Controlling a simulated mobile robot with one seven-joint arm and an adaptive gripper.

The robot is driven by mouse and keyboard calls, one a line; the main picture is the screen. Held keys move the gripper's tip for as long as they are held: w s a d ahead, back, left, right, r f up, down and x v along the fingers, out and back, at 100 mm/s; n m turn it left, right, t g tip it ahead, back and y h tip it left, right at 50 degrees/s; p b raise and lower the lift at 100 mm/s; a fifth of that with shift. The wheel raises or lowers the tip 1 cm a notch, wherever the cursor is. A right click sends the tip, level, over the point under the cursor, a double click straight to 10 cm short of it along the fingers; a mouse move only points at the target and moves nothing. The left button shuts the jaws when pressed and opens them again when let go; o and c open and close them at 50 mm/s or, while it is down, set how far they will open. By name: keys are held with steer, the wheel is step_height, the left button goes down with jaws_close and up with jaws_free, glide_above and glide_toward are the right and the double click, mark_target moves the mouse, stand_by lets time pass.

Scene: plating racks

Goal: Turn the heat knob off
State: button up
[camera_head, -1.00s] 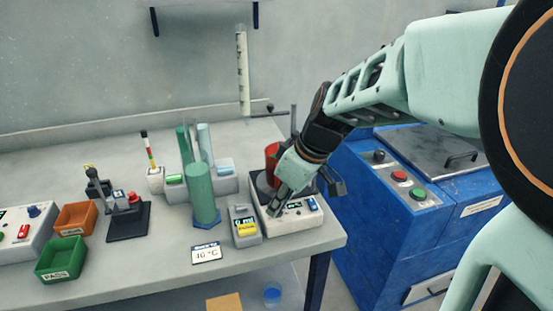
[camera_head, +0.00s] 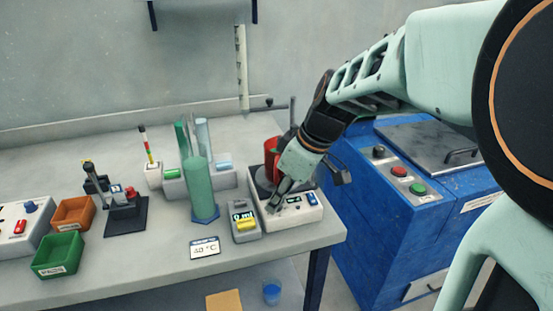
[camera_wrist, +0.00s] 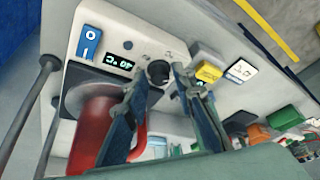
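The black heat knob (camera_wrist: 158,72) sits on the front panel of the white hot plate (camera_head: 300,215), beside a lit display (camera_wrist: 119,63) that seems to read 40 °C, upside down in the wrist view. My gripper (camera_wrist: 160,80) is open, with one dark finger on each side of the knob; a gap shows and firm contact cannot be seen. A blue rocker switch (camera_wrist: 88,42) is on the same panel. A red beaker (camera_wrist: 92,130) stands on the plate.
A grey box with a yellow part (camera_head: 246,225) stands just left of the hot plate, with a 40 °C card (camera_head: 205,248) nearby. A green cylinder (camera_head: 201,190) is further left. A thin stand rod (camera_head: 292,112) rises behind. A blue cabinet (camera_head: 375,215) is at right.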

steer(key=shift+r, duration=0.1)
steer(key=v, duration=0.7)
steer(key=shift+d, duration=0.15)
steer(key=shift+s+r, duration=0.1)
steer(key=shift+r, duration=0.05)
